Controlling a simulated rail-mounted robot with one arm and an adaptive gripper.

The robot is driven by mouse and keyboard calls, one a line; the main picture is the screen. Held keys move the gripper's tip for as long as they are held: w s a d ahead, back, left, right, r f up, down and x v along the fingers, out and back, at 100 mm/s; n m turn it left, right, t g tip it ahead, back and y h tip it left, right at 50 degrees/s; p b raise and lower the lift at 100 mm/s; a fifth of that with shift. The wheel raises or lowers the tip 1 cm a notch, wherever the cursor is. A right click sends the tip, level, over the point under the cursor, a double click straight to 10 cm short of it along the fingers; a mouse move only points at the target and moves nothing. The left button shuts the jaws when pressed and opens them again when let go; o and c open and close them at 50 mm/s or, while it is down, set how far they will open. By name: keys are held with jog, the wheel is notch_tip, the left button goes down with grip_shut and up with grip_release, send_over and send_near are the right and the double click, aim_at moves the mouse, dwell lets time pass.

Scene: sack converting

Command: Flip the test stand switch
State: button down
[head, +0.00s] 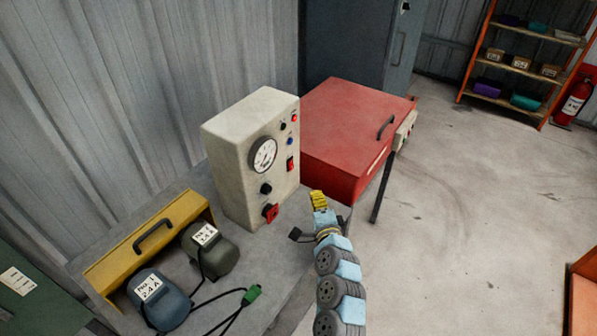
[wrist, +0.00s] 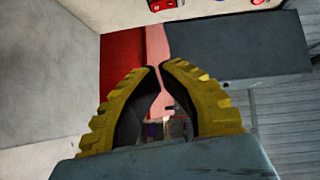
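The test stand (head: 232,165) is a beige box on a grey bench, with a round gauge (head: 263,155), dark knobs, small lamps, a red rocker switch (head: 290,163) and a red rotary knob (head: 270,212) on its front. My gripper (head: 318,196) is in front and to the right of the stand, apart from it. In the wrist view its yellow fingers (wrist: 161,67) curve together with their tips almost meeting and nothing held. A strip of the stand's panel (wrist: 180,7) with red parts shows at the top edge there.
A red cabinet (head: 345,130) stands close behind and right of the stand. A yellow case (head: 145,240), two motor-like units (head: 208,250) (head: 158,298) and a green plug (head: 252,294) with cables lie on the bench at left.

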dwell(0.3)
jog(key=b, duration=0.3)
send_near(294, 163)
jog(key=shift+w+d, duration=1.35)
jog(key=shift+w, duration=0.3)
jog(key=shift+w+a+f, duration=0.15)
jog(key=shift+w+a, duration=0.4)
jog(key=shift+a, duration=0.2)
jog(key=shift+w+a+f, duration=0.1)
jog(key=shift+w+a, duration=0.45)
jog(key=shift+a, duration=0.25)
jog(key=shift+f+b, duration=0.1)
jog(key=shift+b, duration=0.2)
jog(key=shift+w+a+f+b, duration=0.1)
jog(key=shift+f+b, duration=0.15)
jog(key=shift+b, duration=0.55)
jog(key=shift+w+a+f+m+t+b, duration=0.2)
jog(key=shift+m+t+b, duration=0.2)
jog(key=shift+b, duration=0.65)
jog(key=shift+a+b, duration=0.1)
jog(key=shift+b, duration=0.85)
jog(key=shift+r+m+t, duration=0.3)
